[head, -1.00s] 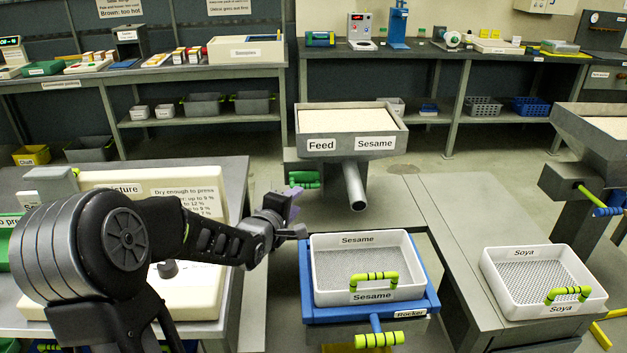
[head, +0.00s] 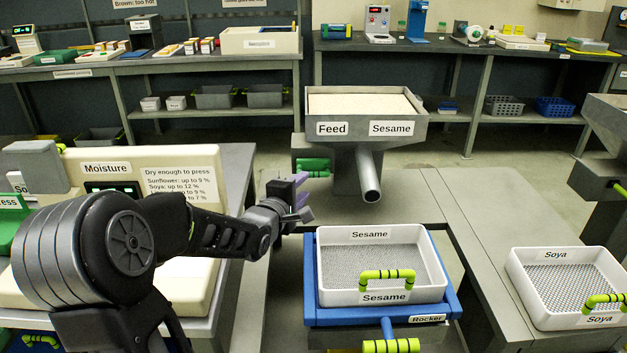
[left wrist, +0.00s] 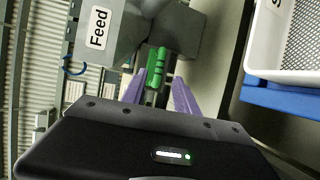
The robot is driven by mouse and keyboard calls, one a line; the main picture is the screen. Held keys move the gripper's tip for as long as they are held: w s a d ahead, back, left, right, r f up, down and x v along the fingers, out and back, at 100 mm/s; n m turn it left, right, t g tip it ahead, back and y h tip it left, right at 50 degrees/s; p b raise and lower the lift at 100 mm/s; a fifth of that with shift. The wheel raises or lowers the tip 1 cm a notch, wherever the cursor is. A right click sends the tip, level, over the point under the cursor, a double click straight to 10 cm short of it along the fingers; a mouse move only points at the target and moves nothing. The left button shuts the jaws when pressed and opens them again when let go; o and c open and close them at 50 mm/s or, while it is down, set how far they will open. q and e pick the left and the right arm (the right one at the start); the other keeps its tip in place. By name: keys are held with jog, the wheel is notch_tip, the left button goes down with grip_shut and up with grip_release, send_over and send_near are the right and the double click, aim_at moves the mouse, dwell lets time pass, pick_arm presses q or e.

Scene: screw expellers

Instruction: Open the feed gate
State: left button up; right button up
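The feed hopper (head: 425,128), labelled Feed and Sesame, holds pale seed and has a grey spout (head: 369,178) at its front. A green handle (head: 314,167) sits on its left side, taken to be the feed gate's handle; it also shows in the left wrist view (left wrist: 156,68). My left gripper (head: 300,187) is just below and left of the green handle. In the left wrist view its two purple fingers (left wrist: 160,92) are apart, with the green handle ahead between them. I cannot tell whether they touch it. My right gripper is not in view.
A white Sesame sieve tray (head: 335,295) sits on the blue rocker (head: 312,312) below the spout. A white Soya tray (head: 525,300) stands at the right. The moisture meter (head: 70,160) is on the left table. Floor shows between the left table and the rocker.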

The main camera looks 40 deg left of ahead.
aim_at(314, 176)
pick_arm(q)
jog(key=x, duration=0.7)
jog(key=shift+w+a+f, duration=0.15)
jog(key=shift+w, duration=0.2)
jog(key=shift+c, duration=0.4)
grip_shut()
dwell(0.9)
